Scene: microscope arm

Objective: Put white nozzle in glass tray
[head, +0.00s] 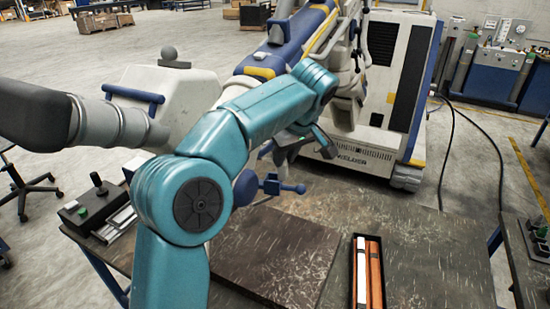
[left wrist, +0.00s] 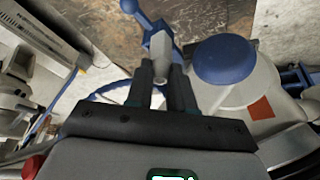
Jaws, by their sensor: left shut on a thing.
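In the left wrist view my left gripper (left wrist: 161,75) is shut, with its dark fingers on a small pale grey-white piece (left wrist: 161,48), which looks like the white nozzle. The piece sticks out past the fingertips, in front of a blue ball-ended handle (left wrist: 146,18). I cannot tell whether it still touches the fitting behind it. In the head view my teal left arm reaches to the microscope arm, and the gripper and nozzle are mostly hidden. I cannot make out a glass tray for certain. My right gripper is not in view.
A dark open box (head: 354,300) with orange and white strips lies on the worn table (head: 440,250). The blue handle (head: 272,186) hangs over the table's far edge. A black control box (head: 92,208) is at left. The white welder cabinet (head: 388,90) stands behind.

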